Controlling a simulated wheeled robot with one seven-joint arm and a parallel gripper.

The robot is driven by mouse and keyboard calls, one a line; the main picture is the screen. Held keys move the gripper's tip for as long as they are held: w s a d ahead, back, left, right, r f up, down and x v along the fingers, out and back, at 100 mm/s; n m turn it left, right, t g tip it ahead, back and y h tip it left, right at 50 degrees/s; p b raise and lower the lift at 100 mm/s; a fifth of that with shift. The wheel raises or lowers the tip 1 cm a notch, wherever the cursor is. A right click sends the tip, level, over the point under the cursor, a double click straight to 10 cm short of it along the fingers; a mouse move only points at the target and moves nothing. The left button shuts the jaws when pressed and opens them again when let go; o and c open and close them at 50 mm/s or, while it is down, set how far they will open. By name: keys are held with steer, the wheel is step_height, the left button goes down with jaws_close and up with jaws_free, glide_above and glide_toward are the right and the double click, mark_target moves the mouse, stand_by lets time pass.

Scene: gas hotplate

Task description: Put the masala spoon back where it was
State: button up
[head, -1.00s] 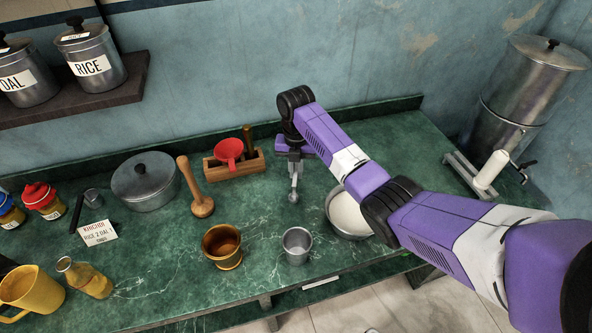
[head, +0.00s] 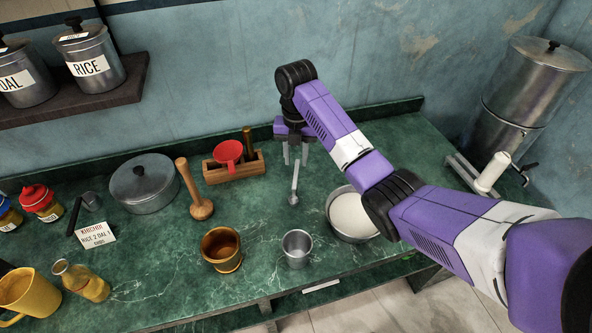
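The masala spoon (head: 294,186) is a small grey metal spoon with a straight handle and a small round bowl. My gripper (head: 295,156) is just behind and above the handle's far end. The exact height of the fingers above the counter is hard to tell.
A metal bowl (head: 352,237) is at right, under my arm. A steel cup (head: 297,249), brass cup (head: 221,250) and wooden pestle (head: 201,208) stand nearby. Counter (head: 262,207) around the spoon is clear.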

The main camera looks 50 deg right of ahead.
mark_target(296, 173)
step_height(296, 173, up, 5)
steer(key=shift+r+p, duration=0.2)
steer(key=shift+p, duration=0.75)
